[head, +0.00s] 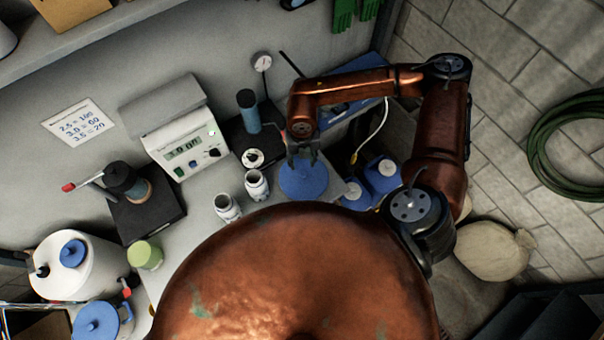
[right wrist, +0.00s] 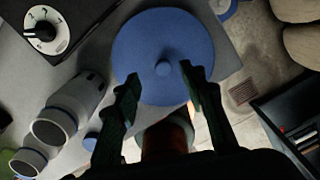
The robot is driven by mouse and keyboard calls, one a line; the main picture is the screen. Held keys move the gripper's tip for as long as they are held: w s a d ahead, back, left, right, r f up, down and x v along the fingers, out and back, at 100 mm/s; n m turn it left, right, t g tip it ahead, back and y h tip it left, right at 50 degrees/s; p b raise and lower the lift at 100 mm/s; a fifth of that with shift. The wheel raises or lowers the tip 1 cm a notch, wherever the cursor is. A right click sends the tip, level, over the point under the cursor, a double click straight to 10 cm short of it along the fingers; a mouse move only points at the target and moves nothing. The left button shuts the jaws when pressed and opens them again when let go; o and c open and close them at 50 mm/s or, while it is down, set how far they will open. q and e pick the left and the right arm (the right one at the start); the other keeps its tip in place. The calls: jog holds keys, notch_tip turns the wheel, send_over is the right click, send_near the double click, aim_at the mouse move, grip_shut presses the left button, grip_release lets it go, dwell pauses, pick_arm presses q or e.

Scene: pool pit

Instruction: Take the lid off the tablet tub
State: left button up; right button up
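A round blue lid (head: 304,182) lies near the right end of the counter. In the right wrist view the lid (right wrist: 150,35) has a small knob (right wrist: 163,68) at its middle. The tub body under the lid is hidden. My right gripper (head: 303,153) is above the lid, pointing down. In the right wrist view the right gripper (right wrist: 160,76) is open, its two fingers on either side of the knob with gaps between. I do not see my left gripper.
Two open white jars (head: 228,206) (head: 257,184) stand just left of the lid. Blue bottles (head: 382,174) stand to its right. A meter box (head: 187,148) and a blue cylinder on a dark stand (head: 248,110) are behind.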

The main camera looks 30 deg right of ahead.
aim_at(304, 173)
jog(key=f, duration=0.2)
jog(key=f+p, duration=0.1)
jog(key=f, duration=0.1)
jog(key=s+f+p, duration=0.1)
jog(key=f, duration=0.1)
jog(key=shift+f, duration=0.35)
jog(key=shift+c, duration=0.2)
grip_shut()
